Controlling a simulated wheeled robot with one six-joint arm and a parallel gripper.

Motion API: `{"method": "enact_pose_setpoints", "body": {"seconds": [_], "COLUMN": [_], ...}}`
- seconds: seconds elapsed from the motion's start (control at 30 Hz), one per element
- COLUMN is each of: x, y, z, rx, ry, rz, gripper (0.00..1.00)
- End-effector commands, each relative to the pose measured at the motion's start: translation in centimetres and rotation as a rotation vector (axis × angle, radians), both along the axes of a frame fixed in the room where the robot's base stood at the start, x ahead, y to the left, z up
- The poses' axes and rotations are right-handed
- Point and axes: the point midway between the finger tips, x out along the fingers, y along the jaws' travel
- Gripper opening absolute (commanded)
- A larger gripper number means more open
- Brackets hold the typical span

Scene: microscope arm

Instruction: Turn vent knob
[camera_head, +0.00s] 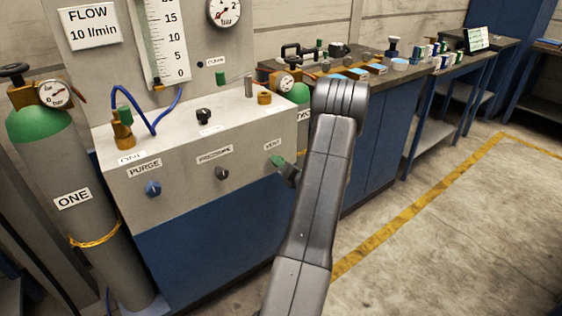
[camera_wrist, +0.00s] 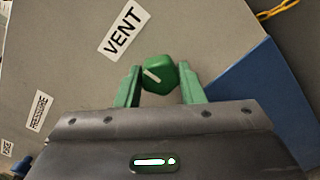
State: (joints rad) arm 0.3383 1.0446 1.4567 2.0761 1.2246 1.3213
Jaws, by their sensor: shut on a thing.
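The vent knob (camera_wrist: 159,75) is green with a pale pointer line, and sits under the VENT label (camera_wrist: 124,31) in the wrist view. My gripper (camera_wrist: 160,88) has its two green fingers on either side of the knob, shut on it. In the wrist view the pointer line runs at a slant.
The grey panel (camera_head: 215,190) also carries a blue PURGE knob (camera_head: 153,188) and a dark PRESSURE knob (camera_head: 222,173). A gas cylinder (camera_head: 45,160) stands at the left. A bench with several small items stands behind my arm. Open floor (camera_head: 430,240) lies at the right.

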Motion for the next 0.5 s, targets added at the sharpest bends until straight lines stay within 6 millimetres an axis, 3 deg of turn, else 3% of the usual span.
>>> {"method": "enact_pose_setpoints", "body": {"seconds": [0.5], "x": [-0.03], "y": [-0.03], "z": [-0.09], "rx": [0.025], "ry": [0.019], "rz": [-0.001], "gripper": [0.12]}}
